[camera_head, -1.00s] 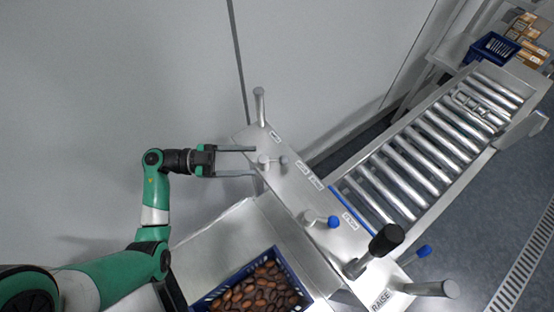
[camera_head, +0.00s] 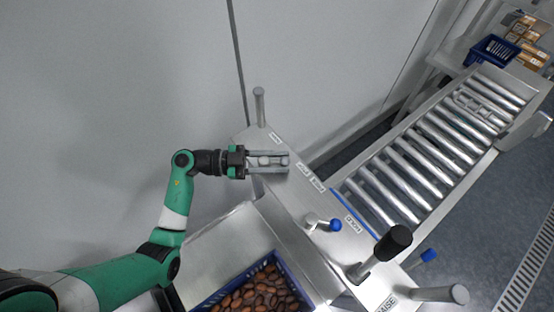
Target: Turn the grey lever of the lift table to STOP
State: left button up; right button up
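The grey lever (camera_head: 272,160) sits on the sloping metal panel (camera_head: 318,195) of the lift table. My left gripper (camera_head: 286,160) is over the panel, with one finger on each side of the lever. The fingers are apart; whether they touch the lever cannot be told. Small white labels lie on the panel near the lever, too small to read. My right gripper is not in view.
A blue-knobbed lever (camera_head: 334,225) and a black-knobbed lever (camera_head: 392,242) stand lower on the panel. A metal post (camera_head: 260,108) rises at its top end. A blue crate (camera_head: 219,296) of dates is below. A roller conveyor (camera_head: 430,150) runs to the right.

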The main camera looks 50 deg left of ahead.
pick_arm(q)
grip_shut()
jog(key=shift+s+r+m+g+h+p, duration=0.1)
jog(key=shift+m+g+h+p, duration=0.5)
jog(key=shift+m+g+h, duration=0.25)
jog(key=shift+s+d+m+g+h, duration=0.2)
jog(key=shift+d+m+g+h, duration=0.05)
jog(key=shift+m+g+h, duration=0.6)
jog(key=o, duration=0.8)
grip_release()
jog(key=v, duration=0.7)
jog(key=shift+s+a, duration=0.1)
jog(key=shift+a, duration=0.1)
